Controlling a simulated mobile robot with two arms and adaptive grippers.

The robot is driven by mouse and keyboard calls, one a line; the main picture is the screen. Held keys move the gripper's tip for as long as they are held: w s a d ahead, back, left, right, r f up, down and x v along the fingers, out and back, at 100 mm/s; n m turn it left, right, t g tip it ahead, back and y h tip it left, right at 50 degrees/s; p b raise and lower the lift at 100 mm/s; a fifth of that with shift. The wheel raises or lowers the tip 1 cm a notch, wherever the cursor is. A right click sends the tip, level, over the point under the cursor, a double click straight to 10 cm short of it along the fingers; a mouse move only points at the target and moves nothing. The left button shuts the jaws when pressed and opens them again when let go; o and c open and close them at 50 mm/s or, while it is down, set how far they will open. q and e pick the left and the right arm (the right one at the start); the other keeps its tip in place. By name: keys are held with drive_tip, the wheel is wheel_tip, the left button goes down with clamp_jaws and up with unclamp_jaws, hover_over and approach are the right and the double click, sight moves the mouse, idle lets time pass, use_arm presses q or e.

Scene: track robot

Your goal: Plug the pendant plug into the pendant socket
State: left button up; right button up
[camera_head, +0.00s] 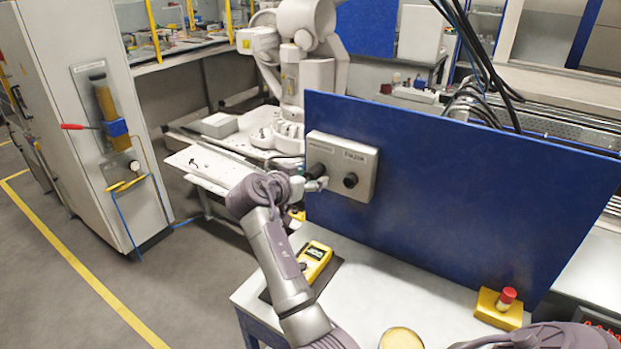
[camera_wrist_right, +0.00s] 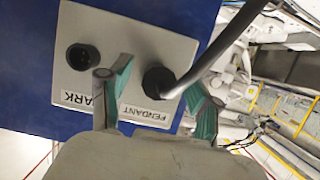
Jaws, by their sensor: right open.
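A grey box (camera_head: 362,160) is fixed to the blue panel. The right wrist view shows its face upside down, with a PARK label (camera_wrist_right: 78,100) and a PENDANT label (camera_wrist_right: 145,115). A round black park socket (camera_wrist_right: 82,57) looks empty. The black pendant plug (camera_wrist_right: 157,80), with a thick grey cable (camera_wrist_right: 215,55), stands at the pendant socket and appears seated; the socket itself is hidden behind it. My right gripper (camera_head: 317,183) is at the box's left end. Its green-padded fingers (camera_wrist_right: 160,90) are open, on either side of the plug in the picture. My left gripper is not in view.
A yellow handheld device (camera_head: 316,258) lies on a dark mat on the white table (camera_head: 375,295). A red emergency button (camera_head: 507,297) on a yellow base stands at the right. The blue panel (camera_head: 460,195) rises behind the table. A white cabinet (camera_head: 95,150) stands left.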

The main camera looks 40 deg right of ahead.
drive_tip(key=v, duration=0.6)
drive_tip(key=shift+s+a, duration=0.15)
drive_tip(key=shift+a, duration=0.15)
drive_tip(key=shift+r, duration=0.1)
